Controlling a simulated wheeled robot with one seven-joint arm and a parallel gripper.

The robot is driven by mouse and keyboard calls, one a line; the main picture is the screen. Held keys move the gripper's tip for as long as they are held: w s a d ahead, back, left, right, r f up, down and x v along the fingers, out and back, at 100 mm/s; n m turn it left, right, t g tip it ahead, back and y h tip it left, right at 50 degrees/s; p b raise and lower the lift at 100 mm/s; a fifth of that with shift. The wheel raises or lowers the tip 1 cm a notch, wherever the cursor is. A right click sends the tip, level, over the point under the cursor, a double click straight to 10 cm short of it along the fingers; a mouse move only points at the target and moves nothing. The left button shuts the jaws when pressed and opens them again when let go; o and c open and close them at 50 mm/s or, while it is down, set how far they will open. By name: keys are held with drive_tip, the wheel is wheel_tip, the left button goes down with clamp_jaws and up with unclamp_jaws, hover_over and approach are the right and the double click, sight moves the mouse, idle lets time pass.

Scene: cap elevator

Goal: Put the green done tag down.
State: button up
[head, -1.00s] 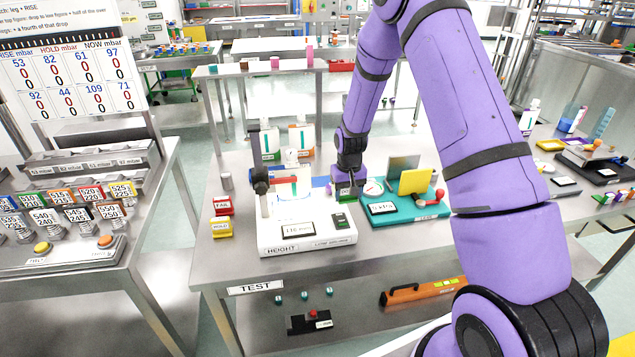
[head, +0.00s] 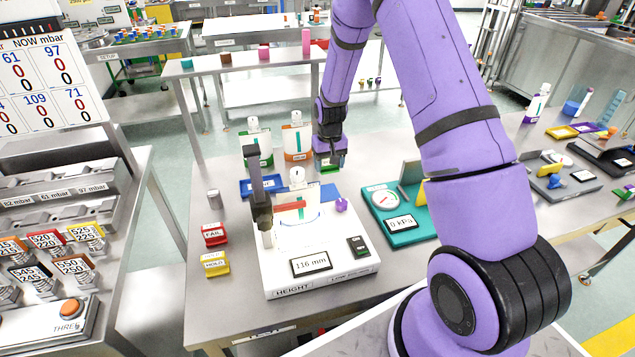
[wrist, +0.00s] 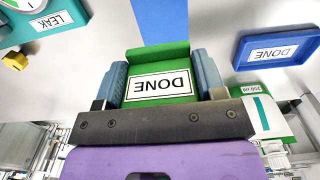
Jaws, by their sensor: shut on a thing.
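My gripper (head: 331,166) is shut on the green tag, which reads DONE, and holds it above the steel bench, to the right of the two bottles. In the wrist view the tag (wrist: 160,97) sits between the two blue-grey fingers of my gripper (wrist: 159,78), its label facing the camera. A shallow blue tray (wrist: 243,61) labelled DONE lies to the right of the tag there, apart from it. In the head view this blue tray (head: 246,190) is behind the height gauge, left of my gripper. My gripper partly hides the tag in the head view.
The white height gauge (head: 285,278) reads 116 mm. The teal leak tester (head: 405,238) stands to its right. A green-labelled bottle (head: 254,140) and an orange-labelled bottle (head: 297,140) stand at the back. A red FAIL tag (head: 215,234) and yellow HOLD tag (head: 215,263) lie left.

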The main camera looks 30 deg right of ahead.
sight(327, 193)
drive_tip(key=shift+w+f, duration=0.15)
drive_tip(key=shift+w, duration=0.15)
wheel_tip(327, 193, down, 10)
drive_tip(key=shift+w+r, duration=0.15)
idle(0.3)
drive_tip(key=o, duration=0.9)
